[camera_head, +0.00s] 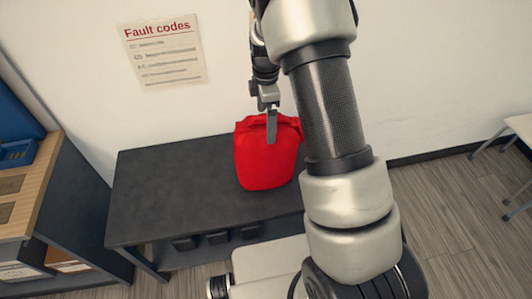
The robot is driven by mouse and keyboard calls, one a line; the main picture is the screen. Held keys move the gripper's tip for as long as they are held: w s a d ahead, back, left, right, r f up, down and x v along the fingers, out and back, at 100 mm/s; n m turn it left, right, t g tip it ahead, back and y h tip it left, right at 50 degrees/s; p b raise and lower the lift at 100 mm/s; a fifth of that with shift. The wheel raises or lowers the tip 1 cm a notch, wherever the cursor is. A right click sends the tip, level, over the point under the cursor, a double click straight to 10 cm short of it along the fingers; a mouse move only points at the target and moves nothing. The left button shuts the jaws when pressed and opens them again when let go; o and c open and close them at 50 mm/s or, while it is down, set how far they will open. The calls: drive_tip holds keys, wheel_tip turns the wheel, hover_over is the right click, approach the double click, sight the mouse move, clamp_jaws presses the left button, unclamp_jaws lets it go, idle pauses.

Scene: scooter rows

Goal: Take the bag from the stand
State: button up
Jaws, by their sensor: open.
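A bright red bag (266,165) stands upright on a dark grey stand (165,190), near its right part. My gripper (271,128) is open and hangs over the top of the bag. One finger shows in front of the bag's folded top; the other finger is hidden. I cannot tell whether the finger touches the bag. My arm covers the right end of the stand.
A wooden-topped cabinet (38,185) with a blue bin (17,152) on it stands at the left. A "Fault codes" sheet (163,52) hangs on the wall behind. A white table (520,127) is at the far right. The floor (445,215) between is clear.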

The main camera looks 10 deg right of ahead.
drive_tip(key=shift+f, duration=0.1)
drive_tip(key=shift+c, duration=0.3)
drive_tip(key=c, duration=1.6)
